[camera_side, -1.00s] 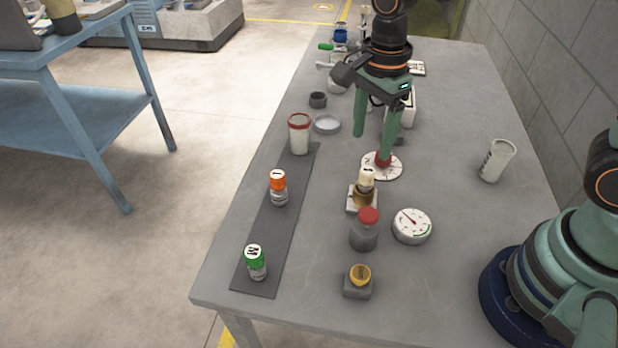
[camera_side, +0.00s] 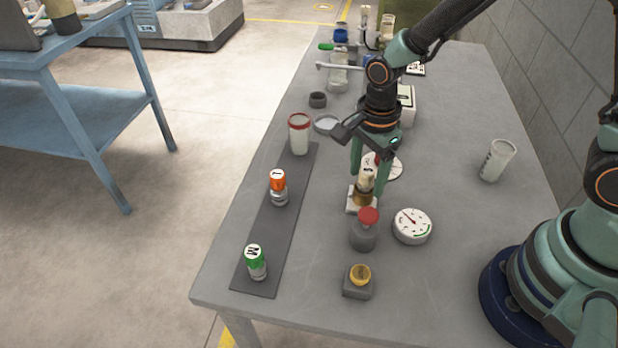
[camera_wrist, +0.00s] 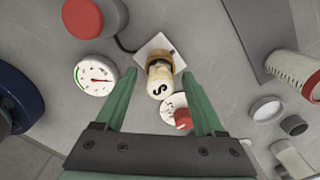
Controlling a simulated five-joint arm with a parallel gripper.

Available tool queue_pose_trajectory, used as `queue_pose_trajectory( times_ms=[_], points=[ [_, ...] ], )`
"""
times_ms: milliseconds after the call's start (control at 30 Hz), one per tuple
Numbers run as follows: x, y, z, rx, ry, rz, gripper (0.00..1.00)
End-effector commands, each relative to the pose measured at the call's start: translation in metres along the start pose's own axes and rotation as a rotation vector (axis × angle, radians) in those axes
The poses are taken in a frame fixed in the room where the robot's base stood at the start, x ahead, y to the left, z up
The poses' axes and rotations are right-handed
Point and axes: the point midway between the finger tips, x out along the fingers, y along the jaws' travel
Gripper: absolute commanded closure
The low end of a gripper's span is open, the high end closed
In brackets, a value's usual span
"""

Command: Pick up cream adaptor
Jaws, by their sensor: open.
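The cream adaptor (camera_side: 366,178) stands upright on a brass-coloured fitting on a small white square base (camera_side: 356,207) in the side view. In the wrist view the cream adaptor (camera_wrist: 160,85) shows a black letter on its top and lies between and just beyond the fingertips. My gripper (camera_side: 369,180) is open, with its green fingers on either side of the adaptor in the side view. The wrist view shows the gripper (camera_wrist: 164,103) empty, with a gap between each finger and the adaptor. Contact is not visible.
A red-capped grey cylinder (camera_side: 364,230) stands close in front, with a dial gauge (camera_side: 412,226) to its right. A round white disc with a red knob (camera_wrist: 183,118) is close by. Orange-capped (camera_side: 279,188) and green-capped (camera_side: 256,262) pieces stand on the dark strip at left.

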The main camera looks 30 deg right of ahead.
Motion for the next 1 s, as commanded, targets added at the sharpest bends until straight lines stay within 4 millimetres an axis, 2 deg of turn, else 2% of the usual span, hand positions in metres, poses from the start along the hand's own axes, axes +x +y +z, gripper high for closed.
queue_pose_trajectory(
  times_ms=[67, 167, 200, 267, 733, 867, 1000],
  points=[
    [0.0, 0.0, 0.0, 0.0, 0.0, 0.0, 0.29],
    [0.0, 0.0, 0.0, 0.0, 0.0, 0.0, 0.63],
    [0.0, 0.0, 0.0, 0.0, 0.0, 0.0, 0.78],
    [-0.001, 0.0, 0.0, 0.0, 0.0, 0.0, 1.0],
    [-0.007, -0.001, 0.0, 0.0, -0.001, -0.002, 1.0],
    [-0.019, -0.001, 0.001, 0.0, -0.001, -0.005, 1.0],
    [-0.042, -0.002, 0.001, 0.0, -0.002, -0.008, 1.0]
  ],
)
